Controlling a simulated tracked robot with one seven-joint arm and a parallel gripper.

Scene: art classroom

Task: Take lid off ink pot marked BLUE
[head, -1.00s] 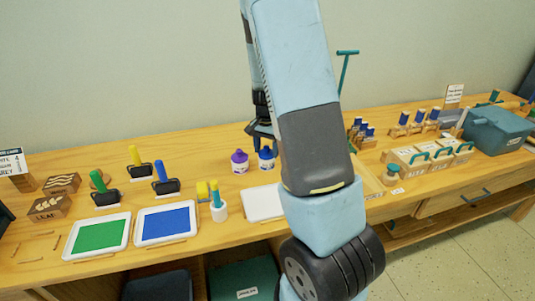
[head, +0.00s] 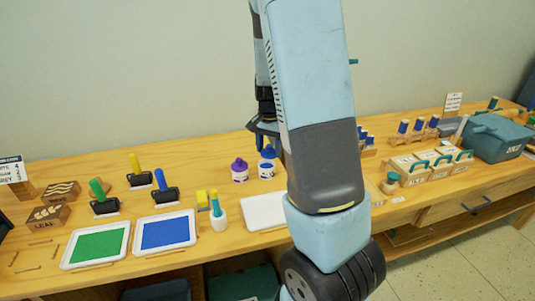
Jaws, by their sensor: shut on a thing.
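The white ink pot with the blue label band (head: 266,171) stands on the wooden bench, right of the arm-side purple pot. Its blue lid (head: 268,153) sits at the top of the pot, under my gripper (head: 267,146). My gripper points down from above and is shut on the blue lid; my arm partly hides the fingers. I cannot tell whether the lid still touches the pot's rim. The lettering on the label is too small to read. A similar pot with a purple lid (head: 239,169) stands just to the left.
A white tray (head: 263,212) lies in front of the pots. Green (head: 97,242) and blue (head: 165,232) ink trays, rollers and a glue bottle (head: 217,216) are to the left. Crates (head: 430,167) and a teal box (head: 492,136) stand right. My arm hides the bench right of the pot.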

